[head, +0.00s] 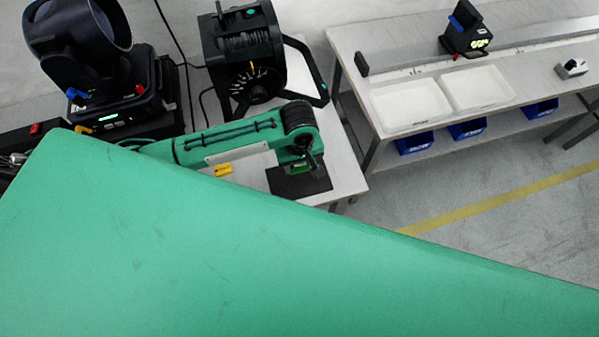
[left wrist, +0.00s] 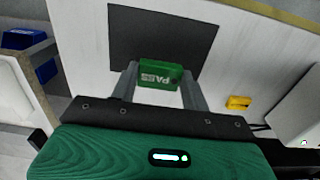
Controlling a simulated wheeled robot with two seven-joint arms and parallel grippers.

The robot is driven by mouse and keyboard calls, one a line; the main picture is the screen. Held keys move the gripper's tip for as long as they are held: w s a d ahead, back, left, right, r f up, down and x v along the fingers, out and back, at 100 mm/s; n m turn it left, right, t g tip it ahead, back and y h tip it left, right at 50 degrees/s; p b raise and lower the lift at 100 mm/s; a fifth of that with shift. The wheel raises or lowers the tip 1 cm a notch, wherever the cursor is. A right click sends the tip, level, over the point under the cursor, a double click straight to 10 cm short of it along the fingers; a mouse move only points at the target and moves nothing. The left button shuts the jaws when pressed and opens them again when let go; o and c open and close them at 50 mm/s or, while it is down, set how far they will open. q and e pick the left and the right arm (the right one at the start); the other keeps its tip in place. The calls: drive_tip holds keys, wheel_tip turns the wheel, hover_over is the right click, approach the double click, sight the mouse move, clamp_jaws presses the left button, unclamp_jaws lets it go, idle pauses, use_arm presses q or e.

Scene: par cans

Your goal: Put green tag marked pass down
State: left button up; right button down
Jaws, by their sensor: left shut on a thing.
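The green tag (left wrist: 161,76), marked PASS, is between the two fingers of my left gripper (left wrist: 160,88) in the left wrist view. In the head view the green tag (head: 300,169) is partly hidden by my left gripper (head: 308,163), which is shut on it. The tag appears over the dark mat (head: 302,186), near one edge of it; the mat (left wrist: 160,35) also shows beyond the tag in the left wrist view. I cannot tell whether the tag touches the mat. My right gripper is not in view.
A yellow tag (head: 223,170) lies on the white table (head: 345,172), left of the mat. A black lamp (head: 245,55) and a moving-head light (head: 100,70) stand behind. Another bench (head: 395,65) holds white trays (head: 412,104). Blue bins (head: 414,143) sit below it.

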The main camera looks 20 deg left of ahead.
sight(299, 166)
use_arm(q)
wheel_tip(299, 166, down, 4)
drive_tip(key=shift+r, duration=0.15)
drive_tip(key=shift+f+p, duration=0.4)
drive_tip(key=shift+f, duration=1.55)
drive_tip(key=o, duration=0.9)
drive_tip(key=shift+f, duration=0.15)
drive_tip(key=shift+o, duration=0.2)
wheel_tip(299, 166, up, 12)
drive_tip(key=shift+f+b, duration=0.2)
drive_tip(key=shift+b, duration=0.55)
drive_tip(key=shift+r, duration=0.4)
